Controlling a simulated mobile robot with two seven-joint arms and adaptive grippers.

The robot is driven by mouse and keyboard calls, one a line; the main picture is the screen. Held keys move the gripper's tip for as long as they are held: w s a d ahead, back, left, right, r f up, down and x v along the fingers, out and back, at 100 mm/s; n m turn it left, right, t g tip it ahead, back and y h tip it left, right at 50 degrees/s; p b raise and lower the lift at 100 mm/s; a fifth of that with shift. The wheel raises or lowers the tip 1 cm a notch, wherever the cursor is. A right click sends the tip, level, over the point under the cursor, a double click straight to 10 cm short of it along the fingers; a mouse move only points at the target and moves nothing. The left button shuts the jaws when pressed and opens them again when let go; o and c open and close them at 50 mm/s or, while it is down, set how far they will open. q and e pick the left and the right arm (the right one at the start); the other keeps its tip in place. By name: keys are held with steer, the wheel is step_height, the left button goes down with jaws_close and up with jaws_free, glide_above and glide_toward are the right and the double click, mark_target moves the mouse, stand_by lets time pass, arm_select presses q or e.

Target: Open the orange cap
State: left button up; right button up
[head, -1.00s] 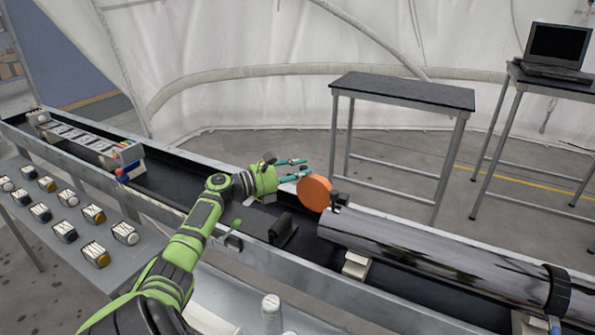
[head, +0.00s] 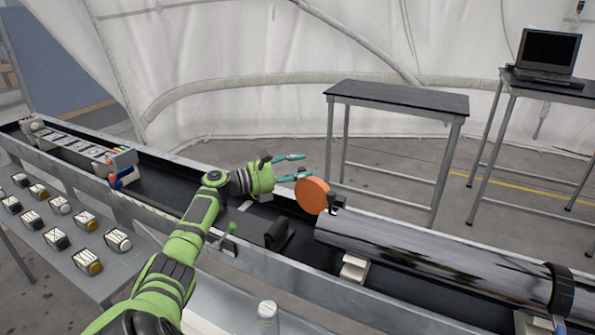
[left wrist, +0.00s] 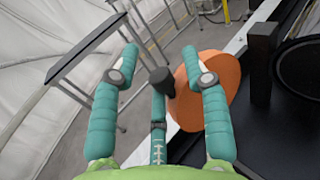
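The orange cap (head: 312,196) is a flat disc standing upright at the left end of a long shiny grey tube (head: 430,255). It also shows in the left wrist view (left wrist: 222,72), partly behind my right-hand finger. A dark round ring (left wrist: 302,68), which looks like the tube's mouth, lies right of the cap, apart from it. My left gripper (head: 303,166) is just left of and above the cap. Its three teal fingers are spread with nothing between them, as the left wrist view (left wrist: 157,65) shows. I cannot tell whether a finger touches the cap. My right gripper is out of view.
The tube lies in a long black-floored trough (head: 180,185) with metal side walls. A black block (head: 279,232) stands in the trough, left of the tube. An empty dark table (head: 395,97) stands behind, and a laptop (head: 547,55) sits on another table.

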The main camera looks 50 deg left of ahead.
arm_select(q)
steer(key=shift+f, duration=0.1)
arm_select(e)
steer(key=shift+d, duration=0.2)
arm_select(q)
steer(key=shift+a, duration=0.1)
steer(key=v, duration=1.2)
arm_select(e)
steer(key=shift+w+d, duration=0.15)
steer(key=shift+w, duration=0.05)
